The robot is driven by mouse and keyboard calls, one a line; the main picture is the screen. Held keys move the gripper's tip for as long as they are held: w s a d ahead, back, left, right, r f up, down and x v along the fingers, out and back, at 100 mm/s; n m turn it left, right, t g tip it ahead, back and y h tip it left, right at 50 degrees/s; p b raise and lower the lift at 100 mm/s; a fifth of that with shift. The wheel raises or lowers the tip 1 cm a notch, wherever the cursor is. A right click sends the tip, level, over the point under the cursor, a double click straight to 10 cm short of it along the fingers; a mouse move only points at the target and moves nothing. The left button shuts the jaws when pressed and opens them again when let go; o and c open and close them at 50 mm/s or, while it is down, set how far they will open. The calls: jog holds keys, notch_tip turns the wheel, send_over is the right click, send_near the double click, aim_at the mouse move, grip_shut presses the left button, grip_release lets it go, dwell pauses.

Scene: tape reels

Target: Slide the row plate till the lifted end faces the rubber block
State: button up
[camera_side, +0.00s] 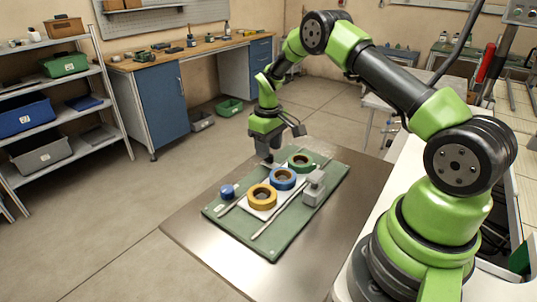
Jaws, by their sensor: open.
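The row plate (247,208) is a pale, flat plate between two thin rails on a green mat (272,247). It carries a yellow reel (262,196) nearest the camera, a blue reel (282,178) in the middle and a green reel (301,162) at the far end. A grey block (314,187), possibly the rubber block, stands right of the row, beside the blue reel. Which reel has a lifted tape end is too small to tell. My gripper (268,160) is open and points down, left of the green reel and beyond the blue one, apart from both.
A small blue-topped object (228,191) sits on the mat left of the yellow reel. The mat lies on a metal table (190,222) with bare room in front and at the left. A workbench (190,52) and shelves (60,105) stand well away.

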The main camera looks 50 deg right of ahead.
jog(key=shift+f, duration=1.4)
grip_shut()
jog(key=a, duration=0.8)
jog(key=shift+w+a, duration=0.1)
jog(key=shift+a, duration=0.2)
grip_release()
notch_tip(320, 180, up, 10)
